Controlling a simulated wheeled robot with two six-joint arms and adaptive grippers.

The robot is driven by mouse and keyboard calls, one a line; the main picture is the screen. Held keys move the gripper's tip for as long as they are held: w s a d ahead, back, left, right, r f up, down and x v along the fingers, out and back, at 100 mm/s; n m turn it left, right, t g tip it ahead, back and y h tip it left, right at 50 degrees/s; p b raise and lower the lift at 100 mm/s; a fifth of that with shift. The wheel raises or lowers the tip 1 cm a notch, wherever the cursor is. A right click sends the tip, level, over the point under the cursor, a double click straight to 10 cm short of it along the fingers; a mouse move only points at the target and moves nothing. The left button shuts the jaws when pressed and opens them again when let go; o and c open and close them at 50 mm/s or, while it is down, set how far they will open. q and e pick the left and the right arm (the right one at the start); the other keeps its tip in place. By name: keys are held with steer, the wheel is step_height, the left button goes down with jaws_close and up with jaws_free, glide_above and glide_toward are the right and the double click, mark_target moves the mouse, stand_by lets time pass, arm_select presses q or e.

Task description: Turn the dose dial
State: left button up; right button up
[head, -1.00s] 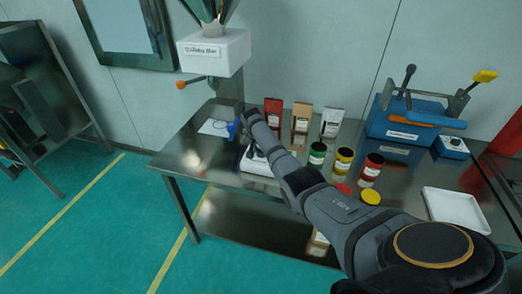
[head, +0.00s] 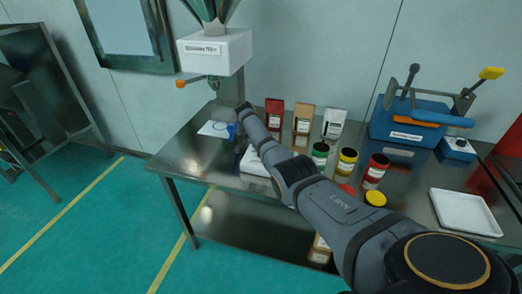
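A white filler box (head: 222,53) with a printed label and a hopper above it is mounted at the back left. An orange knob (head: 181,84) sticks out below its left side. I cannot tell which knob is the dose dial. My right arm reaches from the lower right to the left part of the table. My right gripper (head: 243,110) is at its far end, below the filler box; its fingers are not clear. My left gripper is out of view.
The steel table (head: 190,152) holds several pouches and jars, a white scale-like device (head: 253,162) partly behind my arm, and a white tray (head: 465,212). A blue sealing machine (head: 400,118) with raised levers stands at the back right. A white sheet (head: 215,129) lies at the left.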

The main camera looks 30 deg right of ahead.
steer(key=o, duration=1.2)
steer(key=shift+c, duration=0.2)
steer(key=v, duration=1.2)
